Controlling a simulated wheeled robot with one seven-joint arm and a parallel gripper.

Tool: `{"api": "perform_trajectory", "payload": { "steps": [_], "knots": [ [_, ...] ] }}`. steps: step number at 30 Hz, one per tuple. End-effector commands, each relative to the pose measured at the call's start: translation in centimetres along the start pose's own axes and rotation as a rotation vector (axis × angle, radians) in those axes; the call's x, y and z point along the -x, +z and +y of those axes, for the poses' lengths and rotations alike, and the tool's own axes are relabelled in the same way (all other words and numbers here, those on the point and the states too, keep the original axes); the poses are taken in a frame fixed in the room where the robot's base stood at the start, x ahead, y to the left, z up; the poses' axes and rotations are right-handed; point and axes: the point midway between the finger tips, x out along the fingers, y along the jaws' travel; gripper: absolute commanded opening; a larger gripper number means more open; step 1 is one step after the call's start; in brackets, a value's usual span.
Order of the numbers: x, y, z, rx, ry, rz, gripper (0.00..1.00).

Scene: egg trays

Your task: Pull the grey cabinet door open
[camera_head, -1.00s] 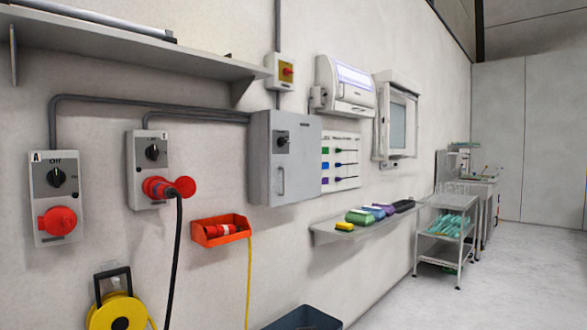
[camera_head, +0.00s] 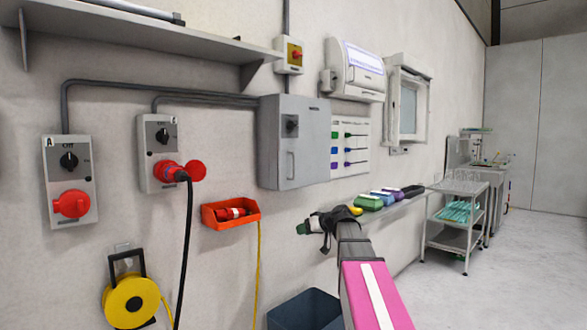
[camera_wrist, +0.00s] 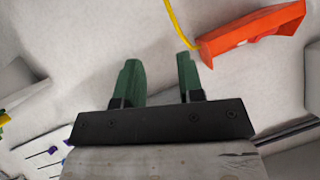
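The grey cabinet (camera_head: 308,143) hangs on the wall near the middle of the head view. Its door looks shut, with a vertical pull handle (camera_head: 290,164) and a dark rotary knob (camera_head: 290,125) on the left part of its front. My gripper (camera_head: 303,228) is below the cabinet, pointing left, apart from it. In the wrist view my gripper (camera_wrist: 160,80) shows two green fingers set apart with nothing between them. The cabinet handle is not clearly seen in the wrist view.
An orange bin (camera_head: 230,213) is fixed to the wall left of my gripper; it also shows in the wrist view (camera_wrist: 250,35). A shelf with colored items (camera_head: 375,201) lies right of my gripper. Switch boxes and a black cable (camera_head: 187,250) are at left. A dark bin (camera_head: 305,310) stands below.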

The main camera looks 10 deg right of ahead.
Motion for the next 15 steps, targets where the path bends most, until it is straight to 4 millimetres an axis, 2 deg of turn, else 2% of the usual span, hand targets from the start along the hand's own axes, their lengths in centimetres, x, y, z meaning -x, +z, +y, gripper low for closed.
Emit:
{"api": "perform_trajectory", "payload": {
  "steps": [1,6,10,12,15],
  "knots": [
    [1.3,-3.3,0.4,0.039,-0.011,0.06,0.35],
    [5.9,-12.1,-0.1,0.17,-0.048,0.248,0.35],
    [9.2,-17.0,-0.7,0.252,-0.063,0.362,0.35],
    [10.5,-18.9,-1.0,0.284,-0.066,0.406,0.35],
    [11.7,-20.4,-1.3,0.312,-0.069,0.444,0.35]
  ]
}}
